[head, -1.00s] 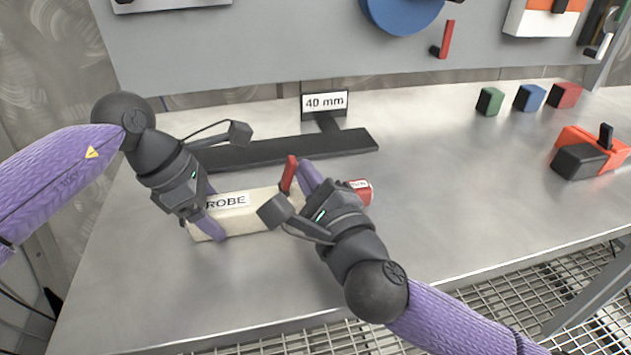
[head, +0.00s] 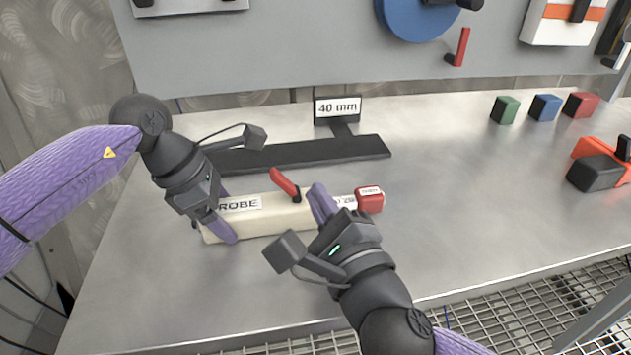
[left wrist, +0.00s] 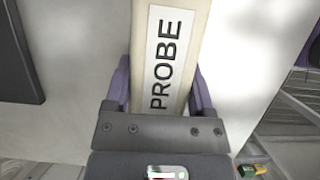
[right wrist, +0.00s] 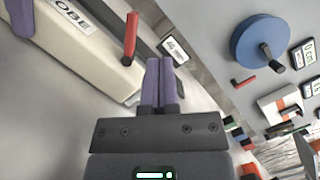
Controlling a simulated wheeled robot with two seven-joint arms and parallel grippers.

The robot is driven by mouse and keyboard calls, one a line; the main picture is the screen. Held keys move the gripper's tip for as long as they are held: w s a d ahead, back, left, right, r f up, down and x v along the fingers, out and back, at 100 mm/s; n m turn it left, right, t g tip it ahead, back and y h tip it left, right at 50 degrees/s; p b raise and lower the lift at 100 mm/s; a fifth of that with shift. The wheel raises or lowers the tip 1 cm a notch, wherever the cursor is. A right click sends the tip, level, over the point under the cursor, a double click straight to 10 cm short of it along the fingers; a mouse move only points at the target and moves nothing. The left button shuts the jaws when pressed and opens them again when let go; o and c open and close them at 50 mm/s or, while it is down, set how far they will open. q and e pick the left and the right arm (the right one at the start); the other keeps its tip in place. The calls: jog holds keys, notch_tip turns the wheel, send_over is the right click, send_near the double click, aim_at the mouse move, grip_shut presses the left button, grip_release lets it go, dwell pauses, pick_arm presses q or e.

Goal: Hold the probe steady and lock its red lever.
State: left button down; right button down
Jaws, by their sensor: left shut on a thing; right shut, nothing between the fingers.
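The cream probe (head: 275,217) lies on the steel table with its PROBE label facing up. Its red lever (head: 285,185) is tilted, its top leaning left in the head view; it also shows in the right wrist view (right wrist: 130,38). A red block (head: 370,200) is at the probe's right end. My left gripper (head: 226,215) is shut on the probe's left part; in the left wrist view its fingers (left wrist: 160,90) straddle the body. My right gripper (head: 322,198) is shut and empty, just right of the lever. In the right wrist view its fingertips (right wrist: 160,65) are apart from the lever.
A black bar (head: 300,153) with a 40 mm sign (head: 337,107) lies behind the probe. Green (head: 504,110), blue (head: 545,107) and red (head: 580,105) blocks and an orange-black device (head: 597,172) are at right. The table's middle right is clear.

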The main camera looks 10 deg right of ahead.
jog(key=shift+v, duration=1.6)
pick_arm(q)
grip_release()
